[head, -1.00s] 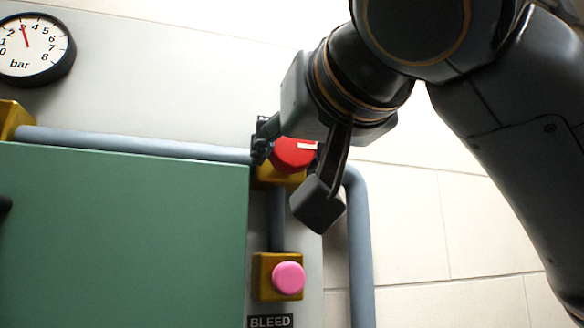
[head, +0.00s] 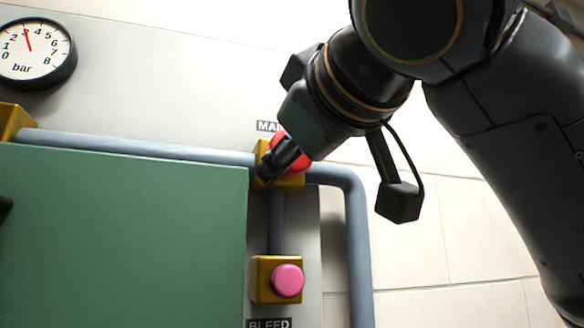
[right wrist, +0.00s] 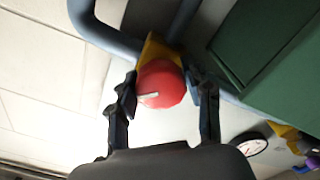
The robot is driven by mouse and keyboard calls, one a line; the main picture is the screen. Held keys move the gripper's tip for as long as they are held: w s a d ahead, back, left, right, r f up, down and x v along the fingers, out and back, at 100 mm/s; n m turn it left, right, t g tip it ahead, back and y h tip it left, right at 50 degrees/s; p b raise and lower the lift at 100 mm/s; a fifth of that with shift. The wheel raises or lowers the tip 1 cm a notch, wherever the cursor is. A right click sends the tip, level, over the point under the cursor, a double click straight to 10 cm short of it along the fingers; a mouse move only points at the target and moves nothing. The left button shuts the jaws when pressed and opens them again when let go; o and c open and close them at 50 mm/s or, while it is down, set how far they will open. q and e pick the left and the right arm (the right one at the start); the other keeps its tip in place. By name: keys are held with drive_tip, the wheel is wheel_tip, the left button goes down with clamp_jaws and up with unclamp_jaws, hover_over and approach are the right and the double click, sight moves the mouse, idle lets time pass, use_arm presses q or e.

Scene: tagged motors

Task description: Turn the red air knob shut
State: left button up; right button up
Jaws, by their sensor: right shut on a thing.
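The red knob (head: 303,163) sits on a yellow valve block (head: 294,181) on the wall panel, beneath a label that is partly covered. In the right wrist view the red knob (right wrist: 163,82) shows its face with a short white mark. My right gripper (head: 284,160) reaches in from the upper right and covers much of the knob in the head view. In the right wrist view its two fingers stand on either side of the knob, shut on it. My left gripper is not in view.
A pink button (head: 288,281) on a yellow block sits below, above a BLEED label (head: 269,323). A green cabinet (head: 120,235) fills the lower left. Blue-grey pipes (head: 130,145) run along the wall. A pressure gauge (head: 36,50) at upper left reads about 3 bar.

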drive_tip(key=n, duration=0.4)
drive_tip(key=shift+r+n+p, duration=0.1)
drive_tip(key=shift+n+p, duration=0.2)
drive_tip(key=shift+p, duration=0.1)
drive_tip(key=n+p, duration=0.1)
drive_tip(key=n, duration=0.3)
drive_tip(key=shift+n, duration=0.4)
drive_tip(key=o, duration=1.1)
drive_tip(key=shift+o, duration=0.2)
drive_tip(key=shift+s, duration=0.15)
drive_tip(key=v, duration=1.1)
drive_tip(key=shift+s, duration=0.25)
drive_tip(key=shift+d, duration=0.15)
